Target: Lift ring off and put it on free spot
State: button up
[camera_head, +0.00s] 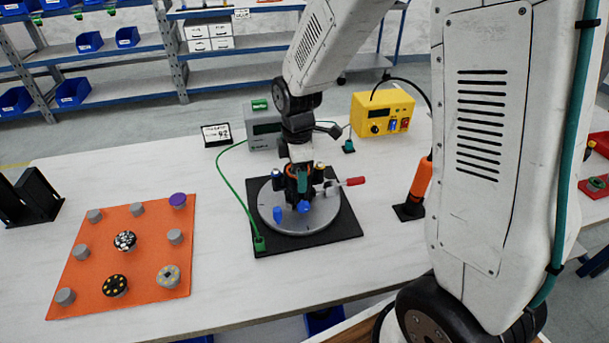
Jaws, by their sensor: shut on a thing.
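My gripper (302,187) points down over a round grey plate (325,214), right of the orange mat. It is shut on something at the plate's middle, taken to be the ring. The ring is mostly hidden by the gripper, and I cannot tell whether it is clear of its seat. Blue toggle-like parts (277,214) stand at the plate's front, and a red-handled clamp (351,182) is at its right. The orange mat (85,262) bears grey round posts (137,209) with bare tops, a purple-topped post (178,201) and several LED-patterned discs (115,286).
The plate stands on a black base (340,231) with a green cable. Behind it are a grey meter box (264,127), a yellow box (383,113) and a small sign (216,135). An orange-handled tool (420,180) stands right. Bare white table (225,280) lies between mat and base.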

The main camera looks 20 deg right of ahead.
jog(key=shift+r, duration=3)
jog(key=shift+r, duration=0.1)
jog(key=shift+r, duration=1.45)
